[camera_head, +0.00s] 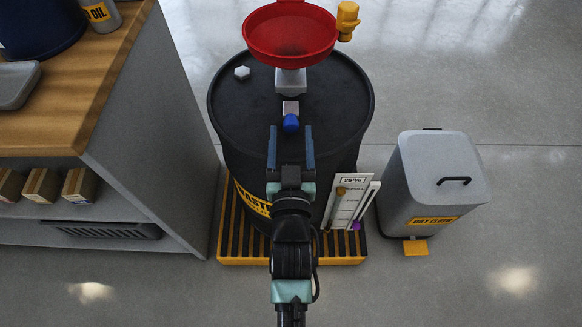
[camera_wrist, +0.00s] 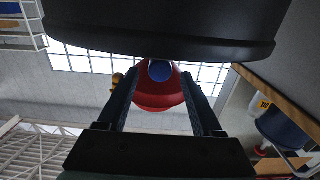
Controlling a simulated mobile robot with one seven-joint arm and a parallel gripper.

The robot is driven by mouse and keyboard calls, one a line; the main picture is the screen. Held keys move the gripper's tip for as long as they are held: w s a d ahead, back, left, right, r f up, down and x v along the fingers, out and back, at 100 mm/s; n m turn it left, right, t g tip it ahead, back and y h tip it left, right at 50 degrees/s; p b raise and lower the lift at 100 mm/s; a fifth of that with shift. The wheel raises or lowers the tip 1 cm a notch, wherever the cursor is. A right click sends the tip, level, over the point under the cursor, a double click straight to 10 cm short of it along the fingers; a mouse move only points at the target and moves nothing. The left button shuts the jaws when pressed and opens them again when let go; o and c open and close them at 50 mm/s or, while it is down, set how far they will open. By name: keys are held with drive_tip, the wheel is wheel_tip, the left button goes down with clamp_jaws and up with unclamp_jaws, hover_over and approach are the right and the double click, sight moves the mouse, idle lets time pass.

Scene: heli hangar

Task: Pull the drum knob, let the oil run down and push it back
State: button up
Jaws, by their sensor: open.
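The black oil drum (camera_head: 335,105) stands upright on a black and yellow slatted pallet (camera_head: 230,248). A red funnel pan (camera_head: 290,38) sits above the far part of its top, with a yellow fitting (camera_head: 347,20) on its right rim. The blue drum knob (camera_head: 291,123) sticks out towards me from a small metal block below the pan. In the wrist view the knob (camera_wrist: 160,71) shows between the fingertips, in front of the red pan. My gripper (camera_head: 291,135) is open around the line of the knob, its fingertips close to it. Whether they touch it cannot be told.
A wooden-topped workbench (camera_head: 70,75) stands close on the left, with small boxes on its shelf. A grey pedal bin (camera_head: 435,180) is on the right. A white gauge board (camera_head: 345,203) leans at the drum's front right. Floor beyond the bin is clear.

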drive_tip(key=s+p, duration=0.1)
drive_tip(key=s, duration=0.9)
drive_tip(key=w+r+t, duration=0.2)
drive_tip(key=w+r, duration=0.1)
drive_tip(key=r, duration=0.7)
drive_tip(key=w+r+t, duration=0.1)
drive_tip(key=w+r, duration=0.2)
drive_tip(key=r, duration=0.8)
drive_tip(key=w+r+t, duration=0.2)
drive_tip(key=w+r, duration=0.1)
drive_tip(key=r, duration=0.7)
drive_tip(key=s+r+t, duration=0.1)
drive_tip(key=s+r, duration=0.3)
drive_tip(key=r, duration=0.4)
drive_tip(key=s+r+t+p, duration=0.1)
drive_tip(key=s+r+t, duration=0.15)
drive_tip(key=r, duration=0.55)
drive_tip(key=s+r+t, duration=0.1)
drive_tip(key=s+r, duration=0.4)
drive_tip(key=r, duration=0.4)
wheel_tip(320, 180, up, 22)
drive_tip(key=w+p, duration=0.1)
drive_tip(key=p, duration=2.2)
drive_tip(key=shift+a+r, duration=0.1)
